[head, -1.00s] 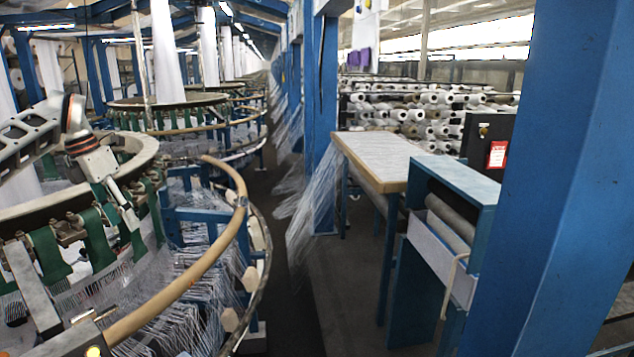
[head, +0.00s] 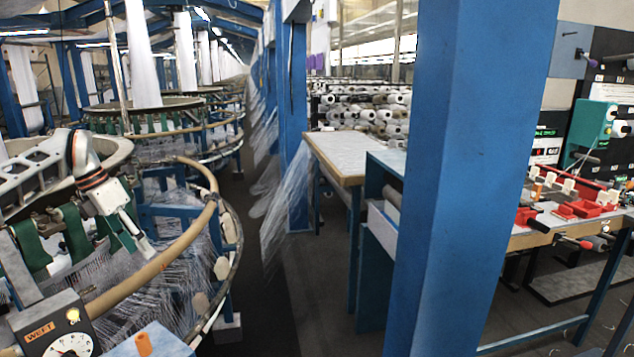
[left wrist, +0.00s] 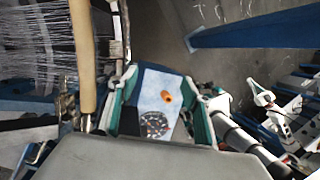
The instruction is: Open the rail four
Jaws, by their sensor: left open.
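A tan curved rail (head: 170,255) runs round the front of the near circular loom at the left of the head view. It also shows at the upper left of the left wrist view (left wrist: 84,55). I see no number on it, so I cannot tell if it is rail four. My left gripper (head: 143,240) hangs over the loom, inside the rail's curve in the picture. In the left wrist view its fingers (left wrist: 160,76) are apart with nothing held between them; a panel with an orange knob (left wrist: 167,97) shows beyond them. My right gripper is not in view.
A WEFT dial box (head: 55,330) stands at the lower left. A blue column (head: 455,180) rises right of centre. A wooden-topped table (head: 340,155) stands behind it. A workbench with red parts (head: 570,215) is at the right.

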